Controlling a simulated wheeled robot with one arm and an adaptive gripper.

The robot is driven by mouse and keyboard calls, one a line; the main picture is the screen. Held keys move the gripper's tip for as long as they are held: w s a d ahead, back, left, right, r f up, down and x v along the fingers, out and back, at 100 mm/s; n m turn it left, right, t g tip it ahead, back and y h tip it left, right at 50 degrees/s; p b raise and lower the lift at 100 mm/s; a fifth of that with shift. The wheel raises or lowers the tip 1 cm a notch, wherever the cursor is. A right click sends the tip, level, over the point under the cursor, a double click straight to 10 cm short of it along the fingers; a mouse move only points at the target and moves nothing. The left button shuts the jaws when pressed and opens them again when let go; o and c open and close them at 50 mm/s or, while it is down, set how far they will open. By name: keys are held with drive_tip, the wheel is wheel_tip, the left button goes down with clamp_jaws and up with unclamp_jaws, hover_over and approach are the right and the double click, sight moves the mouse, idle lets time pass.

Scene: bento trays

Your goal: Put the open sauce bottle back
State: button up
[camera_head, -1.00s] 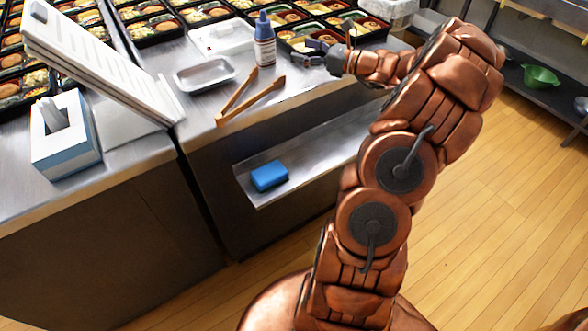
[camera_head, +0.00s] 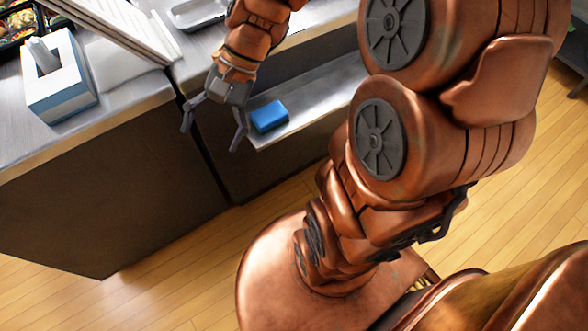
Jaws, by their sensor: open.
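The sauce bottle is not in view now. My gripper (camera_head: 212,139) is open and empty, fingers spread and pointing down. It hangs in front of the counter's front edge, just left of the blue block on the low shelf. My copper arm covers much of the right side and hides part of the counter there.
A blue block (camera_head: 269,116) lies on the metal shelf (camera_head: 318,97) under the counter. A tissue box (camera_head: 60,88) stands on the left counter (camera_head: 140,97), near a white stack of sheets (camera_head: 112,28). Part of a metal tray (camera_head: 197,14) shows at the top. Wooden floor (camera_head: 190,285) is clear below.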

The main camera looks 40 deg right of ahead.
drive_tip(key=s+d+f+n+h, duration=0.1)
drive_tip(key=s+d+n+h, duration=0.2)
drive_tip(key=s, duration=0.4)
drive_tip(key=s+d+f+n+g+h, duration=0.1)
drive_tip(key=s+d+n+h, duration=0.3)
drive_tip(key=s, duration=0.4)
drive_tip(key=shift+f+n+h, duration=0.45)
drive_tip(key=shift+n+h, duration=0.05)
drive_tip(key=shift+n, duration=0.4)
drive_tip(key=shift+a, duration=0.1)
wheel_tip(320, 180, up, 14)
drive_tip(key=p, duration=1.3)
drive_tip(key=shift+w, duration=0.35)
